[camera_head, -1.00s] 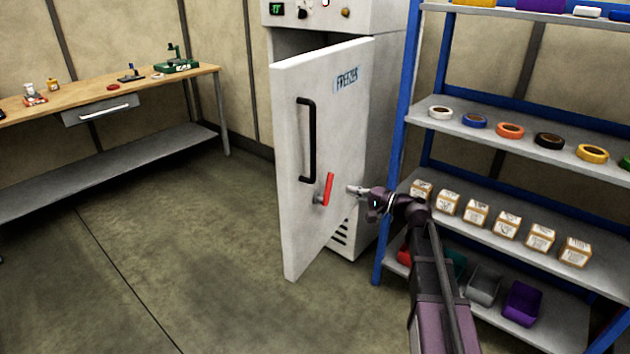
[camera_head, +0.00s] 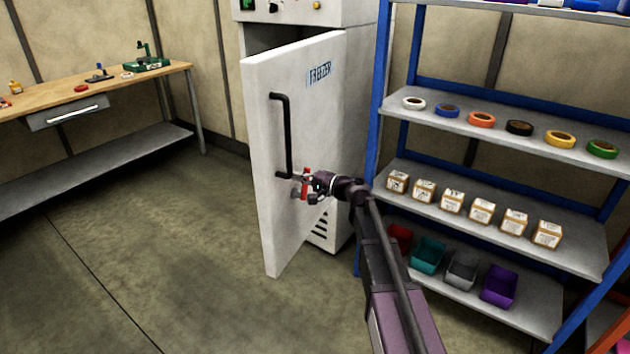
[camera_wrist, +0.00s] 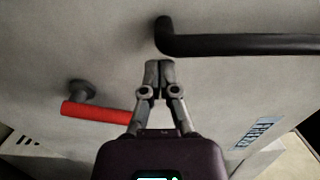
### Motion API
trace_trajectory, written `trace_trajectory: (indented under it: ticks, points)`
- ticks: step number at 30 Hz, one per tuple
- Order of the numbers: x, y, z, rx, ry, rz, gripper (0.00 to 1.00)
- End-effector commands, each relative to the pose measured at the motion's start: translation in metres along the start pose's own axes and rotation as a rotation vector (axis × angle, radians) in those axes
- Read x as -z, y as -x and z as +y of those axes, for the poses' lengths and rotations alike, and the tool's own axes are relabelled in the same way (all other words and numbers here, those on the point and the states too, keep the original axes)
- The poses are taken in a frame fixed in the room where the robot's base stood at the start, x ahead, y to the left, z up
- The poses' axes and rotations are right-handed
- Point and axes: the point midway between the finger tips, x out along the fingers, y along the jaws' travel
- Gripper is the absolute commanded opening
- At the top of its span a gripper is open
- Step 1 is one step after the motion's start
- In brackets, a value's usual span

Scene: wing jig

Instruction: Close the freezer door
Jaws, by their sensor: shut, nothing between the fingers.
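The white freezer (camera_head: 315,12) stands at the back with its door (camera_head: 258,130) swung partly open, a dark gap showing above it. The door bears a black bar handle (camera_head: 287,135), a red lever (camera_head: 306,184) and a freezer label (camera_head: 320,73). My gripper (camera_head: 308,183) is at the door's outer face by the red lever, below the bar handle. In the wrist view, my gripper (camera_wrist: 160,67) is shut and empty, between the black handle (camera_wrist: 240,44) and the red lever (camera_wrist: 97,112). Whether the fingertips touch the door is unclear.
A blue-framed shelf (camera_head: 500,130) with tape rolls, small boxes and bins (camera_head: 428,255) stands close on the right, beside my arm. A wooden workbench (camera_head: 100,90) is at the left. The floor (camera_head: 150,260) in front of the door is clear.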

Motion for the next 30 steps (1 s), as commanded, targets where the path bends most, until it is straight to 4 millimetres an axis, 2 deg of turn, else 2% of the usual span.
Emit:
trace_trajectory:
  ticks: [3, 10, 22, 23, 30]
  points:
    - [0.001, -0.018, 0.000, 0.000, 0.000, -0.003, 0.00]
    - [0.000, -0.035, 0.000, 0.000, 0.000, -0.002, 0.00]
    - [0.000, -0.038, 0.000, 0.000, 0.000, -0.001, 0.00]
    - [0.007, -0.026, 0.000, 0.000, 0.000, 0.005, 0.00]
    - [0.002, -0.040, 0.000, 0.000, 0.000, 0.012, 0.00]
